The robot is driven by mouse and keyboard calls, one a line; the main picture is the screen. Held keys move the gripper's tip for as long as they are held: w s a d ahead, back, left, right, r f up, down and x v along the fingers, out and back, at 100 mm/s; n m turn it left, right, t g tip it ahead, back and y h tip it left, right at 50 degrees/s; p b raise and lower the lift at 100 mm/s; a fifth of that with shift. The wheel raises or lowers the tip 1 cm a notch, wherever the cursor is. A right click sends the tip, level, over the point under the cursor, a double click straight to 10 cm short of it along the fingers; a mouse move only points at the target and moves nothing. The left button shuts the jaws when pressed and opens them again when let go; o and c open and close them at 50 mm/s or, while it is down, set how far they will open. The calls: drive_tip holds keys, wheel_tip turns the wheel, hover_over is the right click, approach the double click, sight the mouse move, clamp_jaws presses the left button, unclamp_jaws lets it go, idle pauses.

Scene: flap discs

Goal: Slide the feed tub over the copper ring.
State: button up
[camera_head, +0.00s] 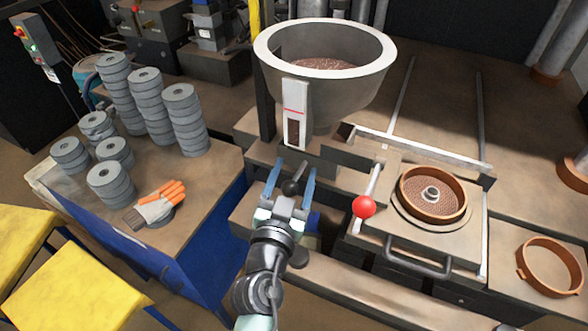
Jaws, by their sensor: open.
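The feed tub appears to be the large grey funnel-shaped bowl (385,62), with reddish-brown granules inside. It stands at the back centre of the machine, to the left of and behind the copper ring (407,203). That ring sits on a round plate, holds brown granules and has a small metal hub in its middle. My gripper (293,168) is open in front of and below the tub, its blue fingers pointing away from me. A dark ball-ended handle (291,187) shows between the fingers; I cannot tell whether they touch it.
A lever with a red ball (364,207) stands between my gripper and the copper ring. A front bar handle (418,268) juts out below the ring. Another copper ring (524,274) lies at right. Stacked grey discs (181,118) and a glove (155,211) are on the left table.

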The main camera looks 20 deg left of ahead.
clamp_jaws()
idle(0.4)
drive_tip(key=shift+a, duration=0.1)
idle(1.0)
